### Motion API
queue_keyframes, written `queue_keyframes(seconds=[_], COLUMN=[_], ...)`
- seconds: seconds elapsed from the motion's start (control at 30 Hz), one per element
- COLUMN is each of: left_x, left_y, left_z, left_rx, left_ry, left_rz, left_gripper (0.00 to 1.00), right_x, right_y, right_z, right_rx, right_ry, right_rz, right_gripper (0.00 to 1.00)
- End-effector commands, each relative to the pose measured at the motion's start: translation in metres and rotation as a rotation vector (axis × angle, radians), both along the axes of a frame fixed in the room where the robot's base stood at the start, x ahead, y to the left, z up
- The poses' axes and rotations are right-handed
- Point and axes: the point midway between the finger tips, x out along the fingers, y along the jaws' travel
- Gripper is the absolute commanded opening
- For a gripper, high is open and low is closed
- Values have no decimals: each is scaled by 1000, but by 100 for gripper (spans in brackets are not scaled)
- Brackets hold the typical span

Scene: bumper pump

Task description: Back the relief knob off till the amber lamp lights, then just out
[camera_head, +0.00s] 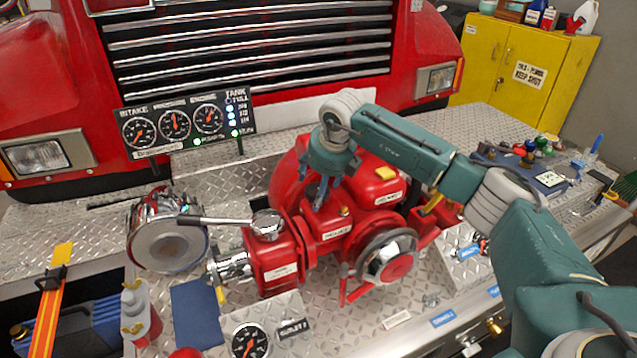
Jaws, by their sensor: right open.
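The red pump (279,262) stands on the truck's diamond-plate bumper, with a chrome-rimmed handwheel (388,256) at its front. My right gripper (322,192) points down over a red housing with a small label (337,234); its fingers are open. A small brass fitting (344,211) shows just right of the fingers. I cannot make out the relief knob; the gripper hides part of the housing top. The gauge panel (187,123) carries three dials and lit blue, white and green lamps (235,133). I see no lit amber lamp. My left gripper is not in view.
A chrome outlet cap (168,240) and a chrome lever (215,220) lie left of the gripper. A round gauge (250,341) sits in front. Small bottles and tools crowd the right end near a dark blue mat (520,177). A yellow cabinet (520,75) stands behind.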

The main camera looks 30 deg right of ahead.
Motion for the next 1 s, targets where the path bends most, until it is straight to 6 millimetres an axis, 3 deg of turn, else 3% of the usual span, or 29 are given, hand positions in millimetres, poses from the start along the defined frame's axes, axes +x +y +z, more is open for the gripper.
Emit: queue_keyframes(seconds=[0.37, 0.6, 0.77, 1.0], left_x=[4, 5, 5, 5], left_y=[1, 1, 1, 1], left_z=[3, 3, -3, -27], left_rx=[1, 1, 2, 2], left_ry=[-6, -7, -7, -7], left_rz=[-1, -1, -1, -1], left_gripper=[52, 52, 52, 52], right_x=[3, 3, 4, 5], right_y=[0, 0, -1, -3], right_z=[-7, -7, -8, -8], right_rx=[-1, 0, 0, 0], right_ry=[-1, -2, -4, -9], right_rz=[0, 0, 21, 222], right_gripper=[70, 26, 25, 25])
